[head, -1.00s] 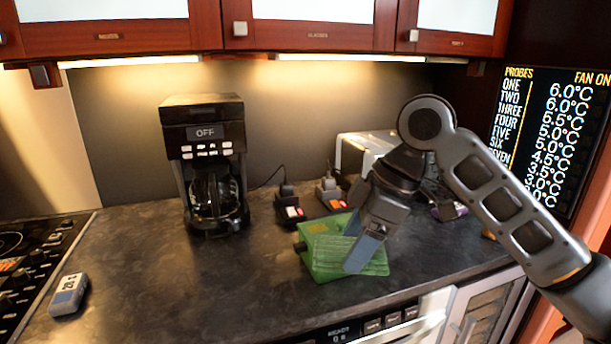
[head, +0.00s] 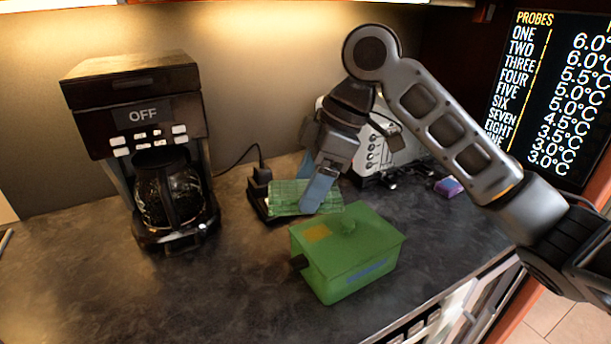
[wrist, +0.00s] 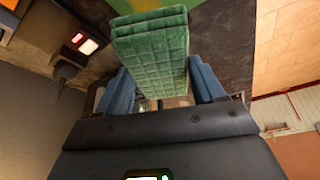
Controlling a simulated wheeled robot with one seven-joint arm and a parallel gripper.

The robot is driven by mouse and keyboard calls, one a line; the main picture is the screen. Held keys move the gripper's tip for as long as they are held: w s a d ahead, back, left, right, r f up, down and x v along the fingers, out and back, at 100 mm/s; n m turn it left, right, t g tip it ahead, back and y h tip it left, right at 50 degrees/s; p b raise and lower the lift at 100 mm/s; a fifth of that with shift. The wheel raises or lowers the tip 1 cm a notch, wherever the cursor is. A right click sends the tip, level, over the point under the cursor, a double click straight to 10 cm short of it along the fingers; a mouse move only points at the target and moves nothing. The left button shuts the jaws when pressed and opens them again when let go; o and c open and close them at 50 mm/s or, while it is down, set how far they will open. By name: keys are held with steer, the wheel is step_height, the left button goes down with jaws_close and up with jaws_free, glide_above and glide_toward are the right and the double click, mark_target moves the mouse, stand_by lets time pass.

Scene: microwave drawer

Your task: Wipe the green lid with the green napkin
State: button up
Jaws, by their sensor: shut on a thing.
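A green box with a green lid (head: 370,225) stands on the dark counter. The lid has a small knob and an orange-yellow patch (head: 317,233) at its back left. My gripper (head: 313,184) is shut on a folded green checked napkin (head: 285,197), which appears behind and left of the lid in the head view, apart from the patch. The napkin (wrist: 150,50) also shows between my blue fingers in the wrist view. Part of the lid (wrist: 192,10) shows at the top there, partly hidden by the napkin.
A black coffee maker (head: 145,150) stands at the left. A white appliance (head: 375,150) is behind my gripper, with a small purple item (head: 448,187) to its right. A dark charger (head: 261,180) is behind the napkin. The counter's front left (head: 130,295) is clear.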

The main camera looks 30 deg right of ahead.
steer(key=shift+f+b, duration=2.3)
steer(key=shift+f, duration=0.5)
steer(key=shift+f+b, duration=0.55)
steer(key=shift+f, duration=0.45)
steer(key=shift+d, duration=1.95)
steer(key=shift+a+p, duration=0.75)
steer(key=shift+a, duration=1.25)
step_height(320, 180, up, 6)
steer(key=p, duration=0.5)
